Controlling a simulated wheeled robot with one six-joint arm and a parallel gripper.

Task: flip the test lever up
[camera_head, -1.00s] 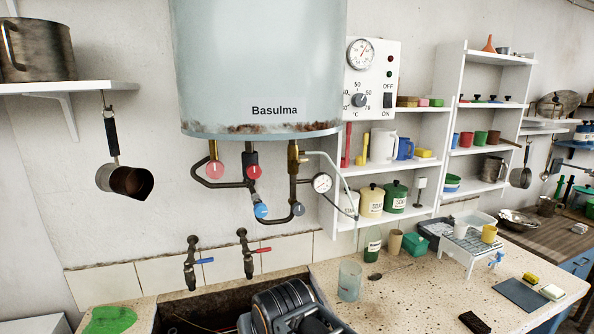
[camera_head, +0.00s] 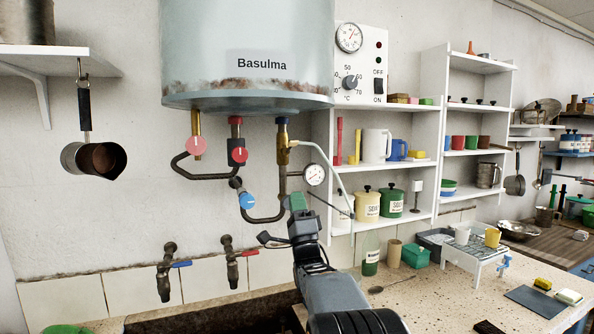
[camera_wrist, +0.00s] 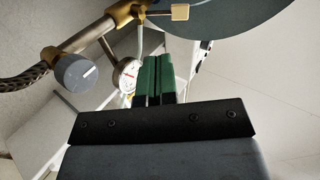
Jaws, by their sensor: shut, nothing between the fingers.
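The test lever appears to be the small pale tab (camera_wrist: 180,12) on the brass valve (camera_wrist: 122,14), near the top of the wrist view, close under the heater's rim. In the head view the brass valve (camera_head: 283,152) hangs under the right side of the heater; its lever is too small there to judge its angle. My gripper (camera_head: 297,202) is raised in front of the pipes, below the valve, with its green fingertips upward. In the wrist view its green fingers (camera_wrist: 153,75) are shut and empty, apart from the pale tab.
The water heater (camera_head: 250,50) hangs just above. The pressure gauge (camera_head: 315,174) is close right of my gripper, and a grey knob (camera_wrist: 72,72) is left of the fingers in the wrist view. Red and blue valves (camera_head: 247,200) are at left. Shelves (camera_head: 428,165) stand at right.

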